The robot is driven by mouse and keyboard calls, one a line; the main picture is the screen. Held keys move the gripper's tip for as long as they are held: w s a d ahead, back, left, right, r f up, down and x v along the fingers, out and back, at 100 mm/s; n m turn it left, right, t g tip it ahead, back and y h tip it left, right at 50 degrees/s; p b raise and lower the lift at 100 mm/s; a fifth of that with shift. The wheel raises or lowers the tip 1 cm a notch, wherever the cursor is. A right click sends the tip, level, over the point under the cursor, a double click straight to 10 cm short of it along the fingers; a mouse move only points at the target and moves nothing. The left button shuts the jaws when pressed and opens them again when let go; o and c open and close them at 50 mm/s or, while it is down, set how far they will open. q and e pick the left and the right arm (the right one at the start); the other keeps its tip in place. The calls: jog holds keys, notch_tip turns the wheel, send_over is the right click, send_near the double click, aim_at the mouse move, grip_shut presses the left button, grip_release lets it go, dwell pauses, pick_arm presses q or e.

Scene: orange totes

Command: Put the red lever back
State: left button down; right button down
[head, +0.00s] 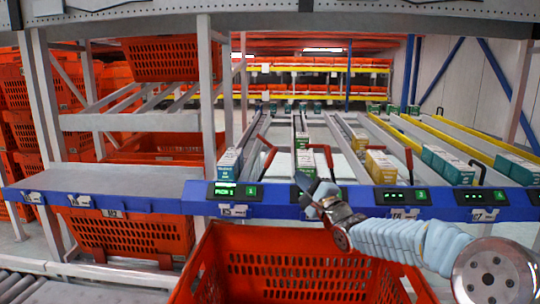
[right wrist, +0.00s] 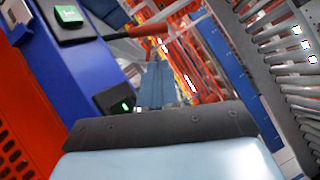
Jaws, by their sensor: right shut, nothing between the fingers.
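Several red levers rise behind the blue front rail of the flow rack. One red lever (head: 268,159) stands left of my right gripper, another (head: 328,160) just behind and right of it, and a third (head: 408,163) farther right. I cannot tell which one the task means. My right gripper (head: 303,186) is at the blue rail, shut and empty, with its fingers pointing up and left. In the right wrist view the shut fingers (right wrist: 153,86) point toward a red lever handle (right wrist: 148,30) on a dark rod, apart from it. My left gripper is not in view.
A blue rail (head: 285,208) with green-lit displays runs across the rack front. A large orange tote (head: 300,270) stands below it. Small cartons, such as a yellow one (head: 380,167), sit in the lanes. A bare grey shelf (head: 110,182) is at left.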

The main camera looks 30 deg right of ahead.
jog(key=shift+w+r, duration=0.1)
jog(key=shift+w, duration=0.05)
jog(key=shift+w, duration=0.15)
jog(key=p+x, duration=0.1)
jog(key=x, duration=0.8)
jog(key=shift+w+r, duration=0.1)
jog(key=shift+w, duration=0.25)
